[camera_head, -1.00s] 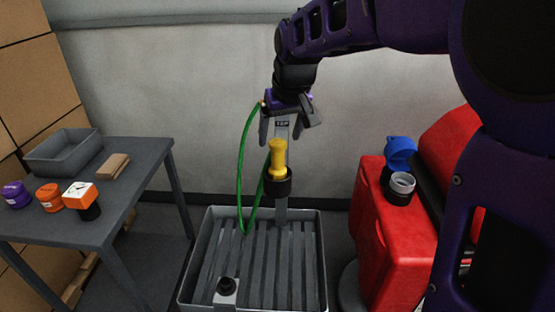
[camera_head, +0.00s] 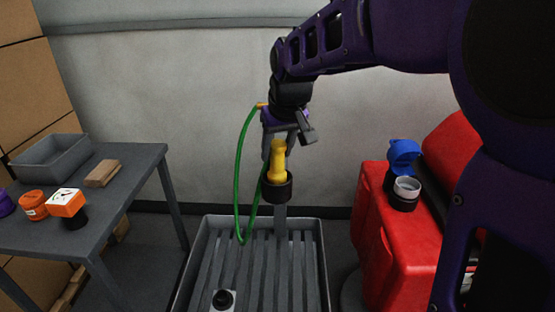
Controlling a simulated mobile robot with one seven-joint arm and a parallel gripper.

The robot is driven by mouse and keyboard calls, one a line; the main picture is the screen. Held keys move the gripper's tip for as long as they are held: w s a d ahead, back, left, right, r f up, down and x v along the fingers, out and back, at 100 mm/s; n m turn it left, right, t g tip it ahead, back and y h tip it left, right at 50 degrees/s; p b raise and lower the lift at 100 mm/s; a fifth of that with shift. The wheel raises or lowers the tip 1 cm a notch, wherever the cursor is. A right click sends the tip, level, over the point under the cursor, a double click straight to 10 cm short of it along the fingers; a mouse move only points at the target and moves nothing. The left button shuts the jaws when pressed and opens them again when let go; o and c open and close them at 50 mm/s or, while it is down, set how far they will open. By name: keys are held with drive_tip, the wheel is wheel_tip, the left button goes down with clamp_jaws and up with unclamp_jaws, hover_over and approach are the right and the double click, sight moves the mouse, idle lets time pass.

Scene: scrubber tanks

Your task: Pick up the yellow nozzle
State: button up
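The yellow nozzle (camera_head: 278,160) stands upright in a black ring holder (camera_head: 276,187) on a grey post (camera_head: 281,225). The green hose (camera_head: 240,175) hangs in a loop to its left. My gripper (camera_head: 279,150) is above the nozzle, pointing down, with its fingers apart. The fingertips overlap the upper part of the nozzle in the picture. I cannot tell whether they are around it or behind it; no clear contact shows.
A slatted grey tray (camera_head: 322,262) lies below the post. A red scrubber machine (camera_head: 385,240) with an open blue cap (camera_head: 404,155) stands at the right. A grey table (camera_head: 130,165) with a bin (camera_head: 50,158), a sponge-like block (camera_head: 102,173) and several caps is at the left.

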clamp_jaws()
